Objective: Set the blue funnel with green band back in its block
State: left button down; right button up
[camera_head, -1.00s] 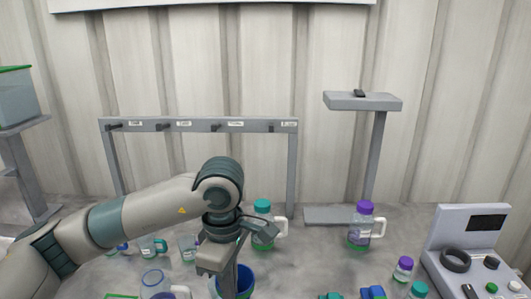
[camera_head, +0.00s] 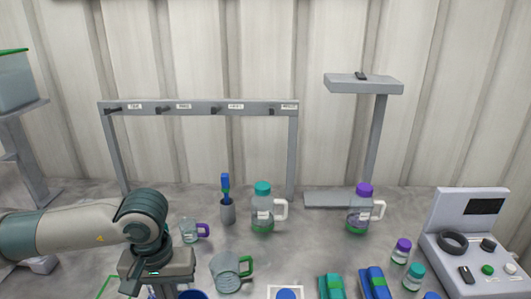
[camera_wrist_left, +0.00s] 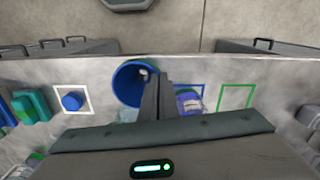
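A wide blue open-topped piece, which looks like the funnel, shows in the left wrist view (camera_wrist_left: 124,82) with a small light spot inside. In the head view only its blue rim shows at the bottom edge (camera_head: 193,294). I cannot make out the funnel's block. My right gripper is not in view.
A grey holder (camera_head: 228,211) carries a slim blue piece with a green band (camera_head: 225,188). Near it stand a green-handled mug (camera_head: 228,275), a purple-handled mug (camera_head: 190,231) and a teal-capped bottle (camera_head: 263,215). Teal (camera_head: 332,287) and blue (camera_head: 375,283) packs lie at front right.

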pick_arm(q)
jog(key=shift+s+a+f+m, duration=0.25)
jog(key=shift+s+a+m, duration=0.1)
jog(key=shift+a+m, duration=0.2)
dwell(0.7)
